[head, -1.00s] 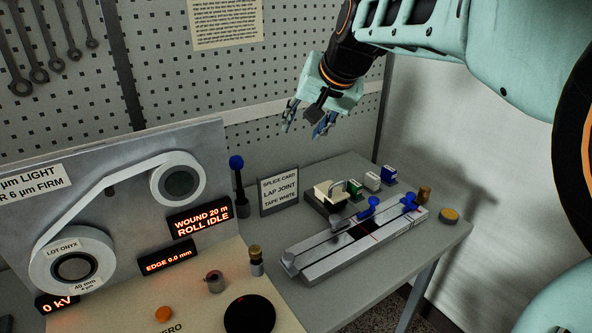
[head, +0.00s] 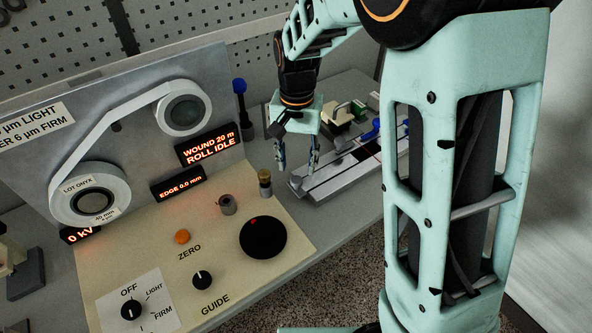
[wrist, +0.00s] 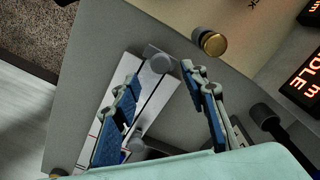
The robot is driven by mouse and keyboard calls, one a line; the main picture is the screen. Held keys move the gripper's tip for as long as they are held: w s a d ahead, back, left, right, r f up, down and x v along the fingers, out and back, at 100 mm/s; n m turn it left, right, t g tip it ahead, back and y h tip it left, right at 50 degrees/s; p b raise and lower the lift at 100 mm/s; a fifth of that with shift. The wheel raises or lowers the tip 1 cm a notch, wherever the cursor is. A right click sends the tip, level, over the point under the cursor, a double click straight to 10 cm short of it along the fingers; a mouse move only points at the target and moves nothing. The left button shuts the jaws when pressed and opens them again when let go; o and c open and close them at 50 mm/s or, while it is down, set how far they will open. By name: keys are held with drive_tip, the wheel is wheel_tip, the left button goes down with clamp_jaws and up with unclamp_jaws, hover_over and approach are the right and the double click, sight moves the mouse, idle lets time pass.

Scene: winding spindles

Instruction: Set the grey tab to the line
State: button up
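A grey tab (head: 296,183) with a rounded end sits at the near left end of a pale metal splice rail (head: 325,187). In the wrist view the tab (wrist: 159,63) shows at the end of the rail (wrist: 125,70), beyond and between my fingertips. My gripper (head: 297,163) is open and empty, pointing down above that end of the rail; in the wrist view its blue-padded fingers (wrist: 160,78) stand well apart. A thin red line (wrist: 93,134) crosses the rail farther along. Whether a finger touches the tab cannot be told.
Blue-handled clamps (head: 371,130) stand farther along the rail, partly behind my arm. A brass-topped post (head: 265,182) is close left of my gripper. The control panel (head: 215,245) has a black dial (head: 263,237) and knobs. A blue-topped lever (head: 239,88) stands behind.

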sight(297, 179)
wheel_tip(297, 179, down, 5)
drive_tip(key=shift+f, duration=0.2)
clamp_jaws()
idle(0.4)
drive_tip(key=shift+w, duration=0.1)
